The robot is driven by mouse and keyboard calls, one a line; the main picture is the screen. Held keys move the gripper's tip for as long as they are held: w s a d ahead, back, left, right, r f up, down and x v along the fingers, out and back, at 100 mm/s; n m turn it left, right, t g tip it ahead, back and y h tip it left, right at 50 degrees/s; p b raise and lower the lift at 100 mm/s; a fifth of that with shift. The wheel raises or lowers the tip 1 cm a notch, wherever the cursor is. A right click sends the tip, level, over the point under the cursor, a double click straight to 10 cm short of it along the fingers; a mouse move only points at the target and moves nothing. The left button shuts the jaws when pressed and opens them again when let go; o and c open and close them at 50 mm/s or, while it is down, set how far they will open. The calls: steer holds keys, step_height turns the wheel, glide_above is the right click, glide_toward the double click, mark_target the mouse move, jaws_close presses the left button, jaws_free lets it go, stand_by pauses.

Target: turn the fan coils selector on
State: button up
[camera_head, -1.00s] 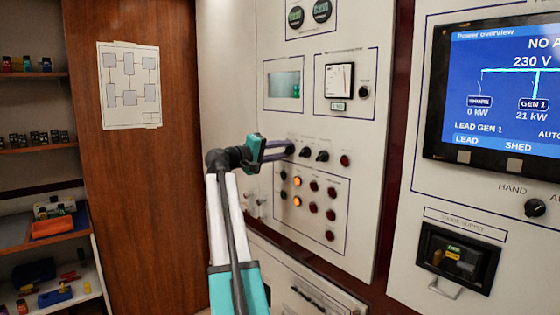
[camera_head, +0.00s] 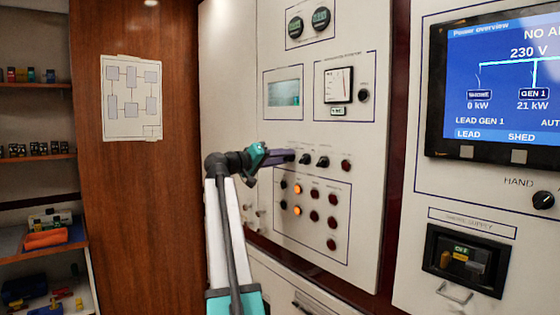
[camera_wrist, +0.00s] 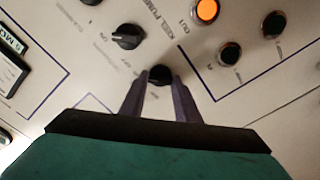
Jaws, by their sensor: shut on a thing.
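My gripper (camera_head: 290,156) reaches the left end of a row of black rotary selectors on the pale panel (camera_head: 362,200). In the wrist view my gripper (camera_wrist: 160,82) has its two fingers on either side of a black selector knob (camera_wrist: 160,74), shut on it. The fingers hide part of this knob, and its label is too blurred to read. A second selector (camera_head: 305,158) is just to its right, also in the wrist view (camera_wrist: 127,36). A third selector (camera_head: 323,161) is farther right.
Below the selectors are amber lamps (camera_head: 297,211) and several dark red buttons (camera_head: 332,222). A meter (camera_head: 339,84) and small display (camera_head: 284,93) are above. A power screen (camera_head: 500,90) is on the right. Shelves (camera_head: 35,155) and a wooden door (camera_head: 140,220) are on the left.

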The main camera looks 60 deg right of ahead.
steer(key=shift+r, duration=0.1)
steer(key=o, duration=1)
steer(key=shift+d, duration=0.15)
steer(key=shift+a, duration=0.2)
steer(key=v, duration=1.3)
steer(key=shift+w+a, duration=0.1)
steer(key=shift+a, duration=0.2)
